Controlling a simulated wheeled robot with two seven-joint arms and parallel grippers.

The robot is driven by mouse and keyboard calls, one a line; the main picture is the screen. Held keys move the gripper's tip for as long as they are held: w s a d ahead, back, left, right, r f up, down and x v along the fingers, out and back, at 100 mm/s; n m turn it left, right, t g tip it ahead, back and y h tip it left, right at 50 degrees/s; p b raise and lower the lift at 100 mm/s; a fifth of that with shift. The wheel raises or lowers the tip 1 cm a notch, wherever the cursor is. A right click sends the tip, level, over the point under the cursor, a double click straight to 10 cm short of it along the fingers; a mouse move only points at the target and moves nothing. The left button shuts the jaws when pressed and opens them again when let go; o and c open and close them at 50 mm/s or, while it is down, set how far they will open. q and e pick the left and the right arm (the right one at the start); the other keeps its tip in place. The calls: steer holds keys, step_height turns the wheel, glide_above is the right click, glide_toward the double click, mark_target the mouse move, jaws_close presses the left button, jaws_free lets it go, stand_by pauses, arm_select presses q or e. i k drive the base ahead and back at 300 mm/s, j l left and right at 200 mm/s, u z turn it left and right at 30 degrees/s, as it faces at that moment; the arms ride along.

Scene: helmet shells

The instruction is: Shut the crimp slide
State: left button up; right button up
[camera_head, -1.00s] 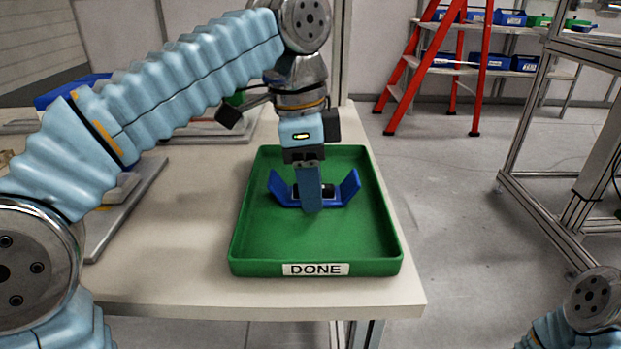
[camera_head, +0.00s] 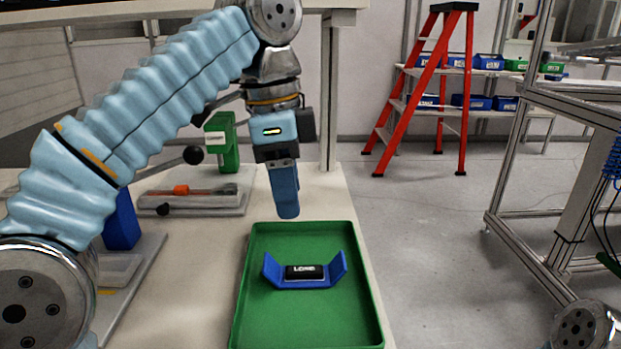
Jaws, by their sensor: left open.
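The crimp station stands on the table behind my left arm: a green post (camera_head: 222,140) with a small white label, and a grey base (camera_head: 235,206) in front of it. An orange piece and a dark rod lie along this base. Black knobs show beside the post and at the base's front left. I cannot tell clearly which part is the slide or how far it is open. My left gripper (camera_head: 287,214) is open and empty, pointing down above the back of the green tray, right of the crimp base. My right gripper is out of view.
The green tray (camera_head: 360,270) holds a blue bracket-like part (camera_head: 338,268) with a black labelled block (camera_head: 304,272). A second grey base (camera_head: 150,262) with a blue upright (camera_head: 121,222) is at the left, partly behind my arm. A red ladder (camera_head: 422,85) stands on the floor beyond.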

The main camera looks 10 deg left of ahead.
mark_target(162, 204)
steer(key=k, duration=1.5)
